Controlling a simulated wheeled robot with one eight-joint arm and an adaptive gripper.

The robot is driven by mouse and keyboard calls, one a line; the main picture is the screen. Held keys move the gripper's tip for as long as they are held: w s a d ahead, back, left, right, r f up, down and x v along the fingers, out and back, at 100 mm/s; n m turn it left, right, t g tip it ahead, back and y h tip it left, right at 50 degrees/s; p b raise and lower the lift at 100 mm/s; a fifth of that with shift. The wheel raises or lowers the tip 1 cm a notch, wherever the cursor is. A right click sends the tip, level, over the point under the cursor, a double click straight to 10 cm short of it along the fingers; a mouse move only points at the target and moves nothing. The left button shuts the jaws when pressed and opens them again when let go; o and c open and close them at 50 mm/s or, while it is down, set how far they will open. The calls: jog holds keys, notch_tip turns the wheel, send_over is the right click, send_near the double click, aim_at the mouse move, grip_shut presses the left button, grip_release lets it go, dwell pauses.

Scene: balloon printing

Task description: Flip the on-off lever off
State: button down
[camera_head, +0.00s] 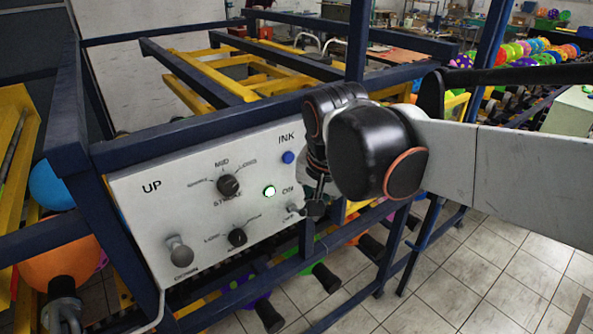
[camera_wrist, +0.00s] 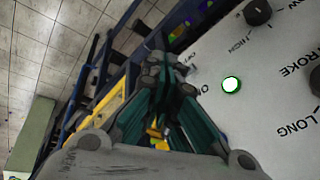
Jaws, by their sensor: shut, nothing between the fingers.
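A white control panel (camera_head: 140,222) is fixed to the blue frame. A green light (camera_head: 270,191) glows on it beside the "ON" lettering (camera_head: 288,190), and it also shows in the wrist view (camera_wrist: 232,84). My gripper (camera_head: 316,203) points down at the panel's right edge, just right of the ON-OFF lettering. Its fingers are closed together in the wrist view (camera_wrist: 166,66), with no object seen between them. The on-off lever is not clearly distinguishable; my gripper covers its place, and I cannot tell whether they touch.
The panel also carries a blue ink button (camera_head: 288,157), a mid knob (camera_head: 228,185), a lower black knob (camera_head: 237,237) and a grey up-down lever (camera_head: 180,252). Blue frame bars run around the panel. Tiled floor (camera_head: 470,265) lies open at right.

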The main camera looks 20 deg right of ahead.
jog(key=w+r+m+g+p, duration=0.2)
jog(key=w+r+m+p, duration=0.3)
jog(key=w+r+p, duration=0.1)
notch_tip(320, 180, up, 2)
jog(key=shift+a+m+h+p, duration=0.3)
jog(key=shift+a+m+p, duration=0.15)
jog(key=shift+p, duration=0.2)
jog(key=shift+w, duration=0.1)
send_near(298, 210)
jog(key=d+f, duration=0.2)
jog(key=f, duration=0.3)
jog(key=shift+w+d+f+b, duration=0.1)
jog(key=shift+d+b, duration=0.2)
jog(key=shift+d, duration=0.1)
